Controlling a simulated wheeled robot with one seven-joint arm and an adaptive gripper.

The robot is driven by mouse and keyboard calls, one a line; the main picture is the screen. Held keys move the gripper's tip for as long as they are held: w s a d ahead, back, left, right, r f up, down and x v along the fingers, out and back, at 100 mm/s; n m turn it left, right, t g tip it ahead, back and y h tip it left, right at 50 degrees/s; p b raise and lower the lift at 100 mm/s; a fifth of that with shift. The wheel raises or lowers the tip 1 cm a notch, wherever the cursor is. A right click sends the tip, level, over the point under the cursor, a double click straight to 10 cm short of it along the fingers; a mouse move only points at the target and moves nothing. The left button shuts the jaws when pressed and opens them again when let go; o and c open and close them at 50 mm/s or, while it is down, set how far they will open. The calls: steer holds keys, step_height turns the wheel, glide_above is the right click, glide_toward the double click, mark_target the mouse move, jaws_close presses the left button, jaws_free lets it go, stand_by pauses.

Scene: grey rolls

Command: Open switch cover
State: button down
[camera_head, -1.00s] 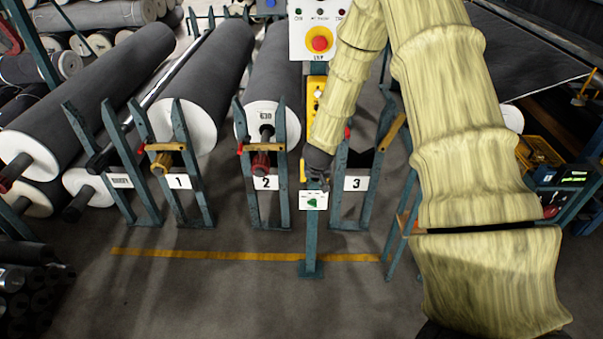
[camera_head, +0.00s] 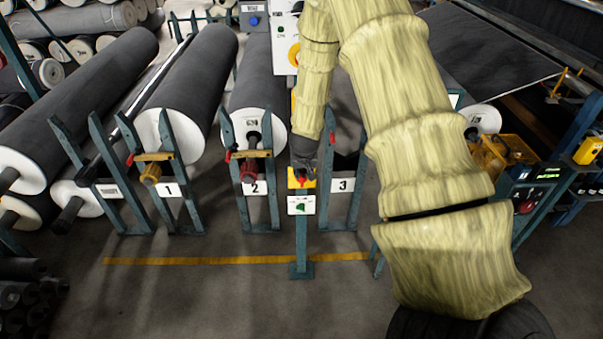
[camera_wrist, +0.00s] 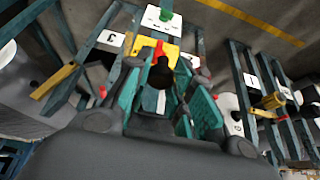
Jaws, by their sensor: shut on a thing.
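A yellow switch box (camera_head: 309,184) with a red part on it sits on a teal post, just above a white sign with a green mark. It also shows in the wrist view (camera_wrist: 143,48). My gripper (camera_head: 303,168) reaches down from above, directly over the box. In the wrist view, my gripper (camera_wrist: 166,92) has its teal finger pads on either side of a dark, rounded piece (camera_wrist: 162,73), which I take to be the switch cover. My gripper is shut on it. Its exact outline and hinge are hidden by the fingers and shadow.
Racks numbered 1 (camera_head: 171,189), 2 (camera_head: 257,188) and 3 (camera_head: 342,185) hold large grey rolls on both sides of the post. A white control panel (camera_head: 284,48) stands above. The floor in front is clear, with a yellow line (camera_head: 200,261).

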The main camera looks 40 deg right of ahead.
steer(key=shift+w+d+r, duration=0.25)
steer(key=shift+w+r, duration=0.05)
steer(key=shift+r, duration=0.05)
steer(key=c, duration=1.6)
jaws_free()
steer(key=o, duration=0.4)
steer(key=shift+f, duration=0.25)
steer(key=shift+r, duration=0.1)
steer(key=shift+s+a+r, duration=0.1)
steer(key=shift+r, duration=0.05)
steer(key=v, duration=1.1)
steer(key=shift+r, duration=0.25)
